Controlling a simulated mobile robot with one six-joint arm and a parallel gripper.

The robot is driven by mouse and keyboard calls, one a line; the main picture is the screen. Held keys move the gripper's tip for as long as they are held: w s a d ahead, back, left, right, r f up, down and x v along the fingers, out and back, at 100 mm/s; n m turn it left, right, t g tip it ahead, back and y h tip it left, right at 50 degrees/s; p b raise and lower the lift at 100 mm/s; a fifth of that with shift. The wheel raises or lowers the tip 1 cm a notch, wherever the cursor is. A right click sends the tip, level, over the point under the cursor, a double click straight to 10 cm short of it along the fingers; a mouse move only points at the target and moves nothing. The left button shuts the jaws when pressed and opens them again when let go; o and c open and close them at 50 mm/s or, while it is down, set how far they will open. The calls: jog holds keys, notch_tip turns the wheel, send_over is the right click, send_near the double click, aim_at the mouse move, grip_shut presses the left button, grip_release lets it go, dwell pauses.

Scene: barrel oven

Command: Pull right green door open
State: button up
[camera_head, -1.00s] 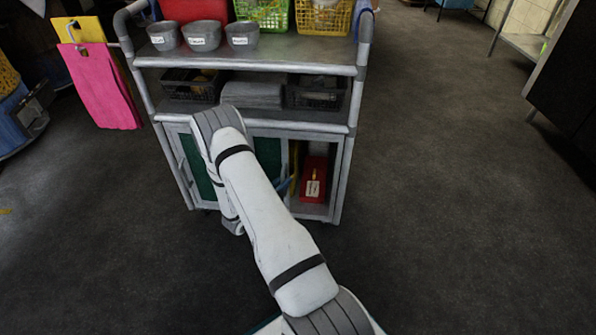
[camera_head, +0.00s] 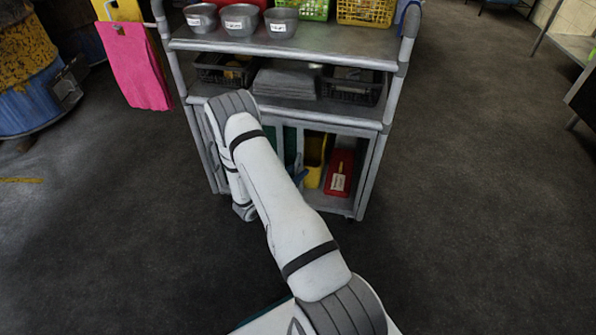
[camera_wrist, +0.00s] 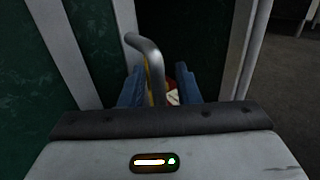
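The right green door shows in the wrist view (camera_wrist: 96,45) with a pale frame, and a sliver of it shows in the head view (camera_head: 290,145), mostly hidden behind my arm. To its right the compartment is partly open. A bent grey handle (camera_wrist: 148,50) stands out from the door's right frame. My gripper (camera_wrist: 160,88) has its two blue fingers on either side of the handle, with a visible gap on the right, so it looks open around it. I cannot tell whether the left finger touches. In the head view only a blue fingertip (camera_head: 300,176) shows.
In the open compartment are a yellow item (camera_head: 315,160) and a red box (camera_head: 340,172). The grey cart (camera_head: 330,112) carries bowls and baskets on its shelves. A blue barrel (camera_head: 35,100) stands at the left. The floor right of the cart is clear.

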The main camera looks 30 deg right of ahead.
jog(key=shift+a, duration=0.35)
jog(key=p+v, duration=0.2)
jog(key=v, duration=0.5)
